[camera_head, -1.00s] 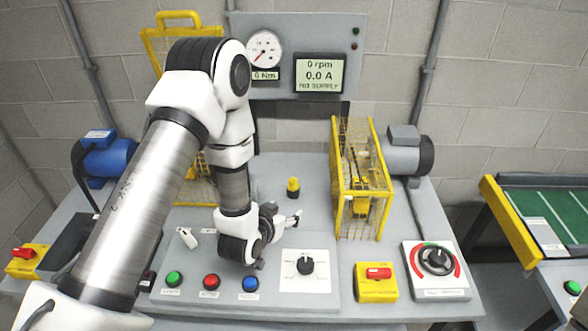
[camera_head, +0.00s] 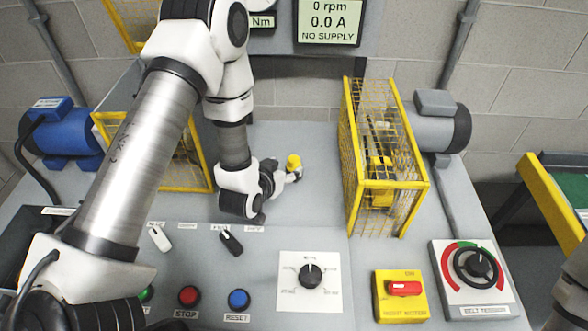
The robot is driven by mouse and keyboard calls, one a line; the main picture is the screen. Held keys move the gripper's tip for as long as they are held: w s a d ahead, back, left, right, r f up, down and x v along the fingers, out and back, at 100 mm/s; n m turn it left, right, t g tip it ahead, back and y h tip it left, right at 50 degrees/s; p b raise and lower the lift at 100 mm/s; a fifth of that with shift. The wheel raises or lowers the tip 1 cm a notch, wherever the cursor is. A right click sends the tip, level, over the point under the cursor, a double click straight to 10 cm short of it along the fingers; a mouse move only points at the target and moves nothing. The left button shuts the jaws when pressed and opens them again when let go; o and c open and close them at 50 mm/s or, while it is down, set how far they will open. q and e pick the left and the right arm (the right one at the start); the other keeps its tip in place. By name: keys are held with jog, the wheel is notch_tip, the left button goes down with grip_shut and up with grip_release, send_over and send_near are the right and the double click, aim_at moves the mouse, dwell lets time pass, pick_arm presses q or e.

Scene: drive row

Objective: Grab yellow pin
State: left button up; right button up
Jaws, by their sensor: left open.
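The yellow pin (camera_head: 294,161) stands on the grey bench top near the middle, left of the right-hand yellow cage. Only its yellow top shows; the lower part is hidden behind my fingers. My left gripper (camera_head: 291,176) reaches in from the left, low over the bench, with its open fingers right at the pin, overlapping its lower part in the picture. I cannot tell whether the pin is between the fingers or just beyond them. My right gripper is out of view.
The yellow mesh cage (camera_head: 410,184) with a grey motor (camera_head: 440,122) stands right of the pin. Another yellow cage (camera_head: 188,167) and a blue motor (camera_head: 64,130) are at left. A front panel holds a black knob (camera_head: 310,274), a blue button (camera_head: 238,299) and a red button (camera_head: 189,295).

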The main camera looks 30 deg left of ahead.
aim_at(292, 162)
pick_arm(q)
jog(key=p+x, duration=0.2)
jog(key=x, duration=0.5)
jog(key=shift+w+a+f, duration=0.15)
jog(key=shift+w, duration=0.1)
jog(key=shift+w+f, duration=0.2)
jog(key=shift+s+r, duration=0.1)
grip_shut()
